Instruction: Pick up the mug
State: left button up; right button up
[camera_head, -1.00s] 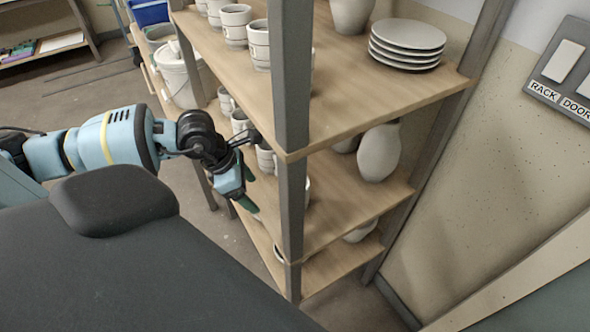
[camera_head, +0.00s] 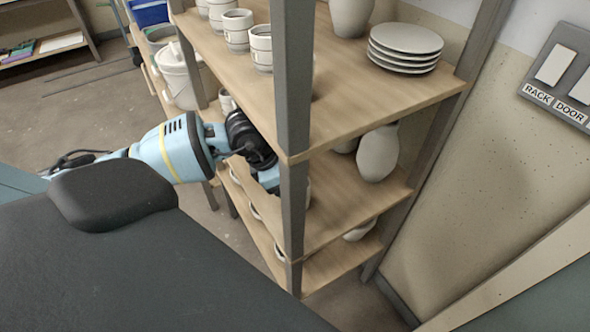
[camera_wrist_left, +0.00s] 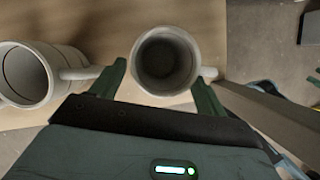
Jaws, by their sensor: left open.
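A light grey mug (camera_wrist_left: 167,60) stands on the wooden shelf in the left wrist view, seen from above with its open mouth showing and its handle to the right. My left gripper (camera_wrist_left: 159,75) is open, with one green finger on each side of the mug's near part. I cannot tell whether either finger touches it. In the head view my left gripper (camera_head: 268,180) reaches into the rack's middle level, partly hidden by the front post, and this mug cannot be made out there. My right gripper is not in view.
A second mug (camera_wrist_left: 27,75) stands close on the left in the wrist view, its handle near the left finger. The rack's grey post (camera_head: 292,130) stands by my gripper. The upper shelf (camera_head: 360,90) above holds mugs and stacked plates (camera_head: 405,45). A vase (camera_head: 378,152) stands farther right.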

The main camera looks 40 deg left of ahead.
pick_arm(q)
jog(key=shift+s+x, duration=0.2)
jog(key=shift+x, duration=1.05)
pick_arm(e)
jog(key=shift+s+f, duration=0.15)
pick_arm(q)
jog(key=shift+a+f, duration=0.1)
jog(key=c, duration=0.9)
jog(key=shift+c, duration=0.2)
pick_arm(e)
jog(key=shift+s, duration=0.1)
